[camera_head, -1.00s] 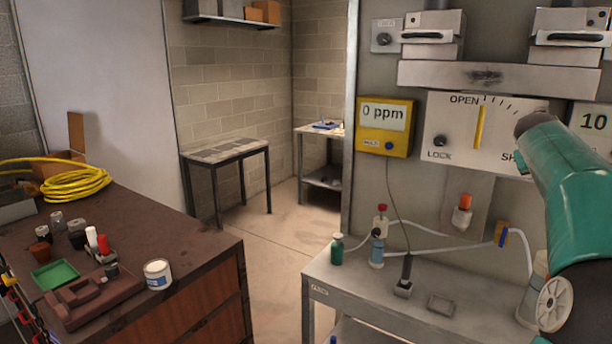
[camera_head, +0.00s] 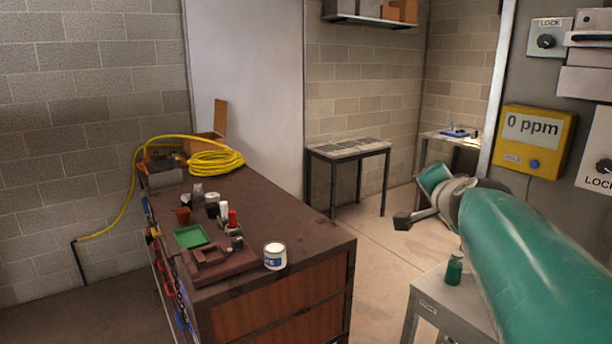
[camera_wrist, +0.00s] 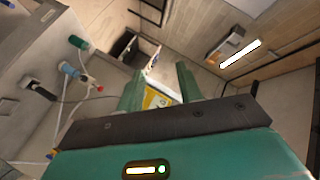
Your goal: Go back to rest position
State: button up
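My gripper (camera_wrist: 160,82) shows in the wrist view. Its two green fingers stand apart in front of a dark crossbar, and nothing appears held between them. A yellow and white patch shows behind the gap; I cannot tell how far off it is. In the head view my green arm reaches in from the lower right, above the grey metal table (camera_head: 428,300). The arm's far end is bent and small there, and the fingers cannot be made out. A green bottle (camera_head: 454,268) stands on that table beside the arm.
A brown workbench (camera_head: 290,220) holds a yellow hose coil (camera_head: 215,162), a green tray (camera_head: 190,236) and a white can (camera_head: 275,256). A yellow gas meter (camera_head: 535,140) reading 0 ppm hangs on the right panel. Floor between workbench and grey table is clear.

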jog(key=s+a+f+n+g+y, duration=0.3)
jog(key=s+a+f+n, duration=0.2)
jog(key=s+a+f, duration=0.25)
jog(key=s+a+f+n+g, duration=0.1)
jog(key=s+f+n+g, duration=0.2)
jog(key=s+f, duration=0.3)
jog(key=s+a+f+n+g, duration=0.2)
jog(key=s+f+n, duration=0.2)
jog(key=s+f, duration=0.3)
jog(key=s, duration=0.3)
jog(key=shift+a+f+g+h, duration=0.25)
jog(key=shift+g+h, duration=0.15)
jog(key=shift+s+d, duration=0.1)
jog(key=shift+d, duration=0.1)
